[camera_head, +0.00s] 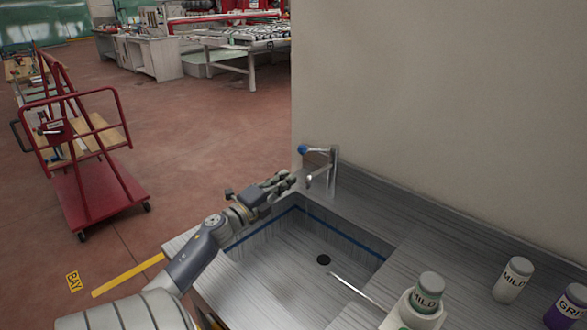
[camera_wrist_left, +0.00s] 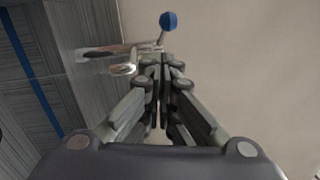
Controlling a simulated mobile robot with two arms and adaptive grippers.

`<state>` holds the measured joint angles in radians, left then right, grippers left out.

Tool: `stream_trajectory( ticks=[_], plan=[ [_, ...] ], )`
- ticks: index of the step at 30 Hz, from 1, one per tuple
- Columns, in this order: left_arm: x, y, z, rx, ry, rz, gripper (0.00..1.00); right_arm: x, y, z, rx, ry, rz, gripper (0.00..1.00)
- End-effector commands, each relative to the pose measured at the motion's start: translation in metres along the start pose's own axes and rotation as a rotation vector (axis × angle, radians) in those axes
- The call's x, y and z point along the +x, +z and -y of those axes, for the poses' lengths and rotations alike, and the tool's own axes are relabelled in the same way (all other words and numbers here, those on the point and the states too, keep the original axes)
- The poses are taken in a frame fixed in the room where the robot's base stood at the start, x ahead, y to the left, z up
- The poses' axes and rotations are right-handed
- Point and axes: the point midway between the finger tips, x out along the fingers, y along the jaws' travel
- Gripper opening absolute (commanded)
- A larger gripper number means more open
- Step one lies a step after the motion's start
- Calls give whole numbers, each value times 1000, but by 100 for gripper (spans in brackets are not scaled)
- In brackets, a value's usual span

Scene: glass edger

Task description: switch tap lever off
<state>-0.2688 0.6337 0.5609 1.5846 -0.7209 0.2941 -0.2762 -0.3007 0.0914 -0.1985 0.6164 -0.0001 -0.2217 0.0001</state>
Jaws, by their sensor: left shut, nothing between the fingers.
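The tap (camera_head: 333,170) is a silver metal fixture at the back corner of the sink, against the wall. Its lever (camera_head: 303,149) ends in a blue ball and points out to the left in the head view. My left gripper (camera_head: 287,181) is shut and empty, just left of the spout and below the lever. In the left wrist view the blue lever ball (camera_wrist_left: 168,20) stands beyond the shut fingertips (camera_wrist_left: 162,64), and the spout (camera_wrist_left: 122,69) lies to their left. I cannot tell whether the fingers touch the tap. My right gripper is not in view.
The metal sink basin (camera_head: 290,262) lies below my left arm, with a dark drain. A wall (camera_head: 440,90) rises behind the tap. A red trolley (camera_head: 100,190) stands on the floor at left.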

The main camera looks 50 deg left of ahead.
Motion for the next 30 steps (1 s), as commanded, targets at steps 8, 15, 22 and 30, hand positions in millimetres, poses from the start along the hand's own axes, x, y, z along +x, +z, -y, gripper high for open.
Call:
stream_trajectory(
  ticks=[8,15,22,30],
  plan=[
    [-34,1,-1,-1,0,0,0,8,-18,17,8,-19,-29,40],
    [-40,1,1,0,-1,0,0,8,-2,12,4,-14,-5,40],
    [-40,1,0,0,-1,0,0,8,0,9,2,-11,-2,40],
    [-39,1,0,0,-1,0,0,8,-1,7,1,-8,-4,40]
  ],
)
